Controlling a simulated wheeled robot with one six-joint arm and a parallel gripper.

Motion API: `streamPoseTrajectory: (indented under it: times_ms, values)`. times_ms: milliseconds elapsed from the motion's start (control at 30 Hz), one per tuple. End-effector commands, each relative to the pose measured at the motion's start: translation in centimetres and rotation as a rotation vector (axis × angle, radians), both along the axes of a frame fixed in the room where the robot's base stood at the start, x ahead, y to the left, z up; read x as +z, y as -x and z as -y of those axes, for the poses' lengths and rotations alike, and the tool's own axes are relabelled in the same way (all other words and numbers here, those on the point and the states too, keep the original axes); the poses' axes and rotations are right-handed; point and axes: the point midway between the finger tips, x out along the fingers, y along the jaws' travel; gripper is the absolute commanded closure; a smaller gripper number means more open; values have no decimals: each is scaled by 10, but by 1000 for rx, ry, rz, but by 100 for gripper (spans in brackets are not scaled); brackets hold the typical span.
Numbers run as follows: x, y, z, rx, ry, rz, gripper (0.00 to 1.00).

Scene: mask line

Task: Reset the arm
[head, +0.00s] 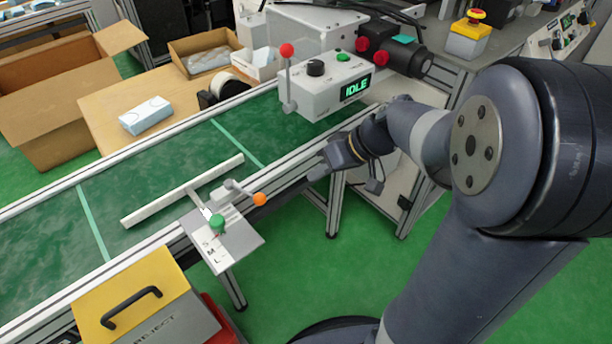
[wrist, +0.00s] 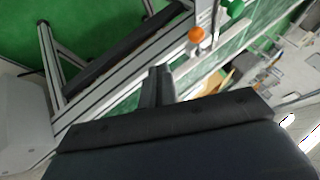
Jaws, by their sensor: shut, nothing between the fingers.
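My arm (head: 455,235) reaches in from the right in the head view. My gripper (head: 318,172) points left, beside the near rail of the conveyor, below the grey control box. In the wrist view, the gripper (wrist: 158,82) shows with its dark fingers close together. It is shut and nothing shows between the fingers. The orange-knobbed lever (head: 259,199) is to the left of the gripper in the head view and apart from it. The orange knob also shows in the wrist view (wrist: 196,35), up and right of the fingertips.
The green conveyor belt (head: 150,195) runs diagonally with metal rails. A control box (head: 325,88) reading IDLE, with a red-knobbed lever (head: 287,50), stands over it. A size plate with a green knob (head: 217,222) and a yellow-lidded reject bin (head: 130,290) are at left. Green floor is clear below.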

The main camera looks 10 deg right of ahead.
Motion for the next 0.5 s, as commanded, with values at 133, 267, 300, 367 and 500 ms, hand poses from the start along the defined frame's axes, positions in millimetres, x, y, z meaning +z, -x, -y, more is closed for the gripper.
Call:
streamPoseTrajectory:
  times_ms: [133, 267, 300, 367, 500]
  values:
    - [11, 4, 8, -1, 0, 1, 100]
    - [13, 5, 10, 0, 1, 0, 100]
    - [13, 5, 10, 0, 1, -1, 100]
    - [13, 5, 10, 0, 1, -1, 100]
    - [13, 4, 10, 0, 0, 0, 100]
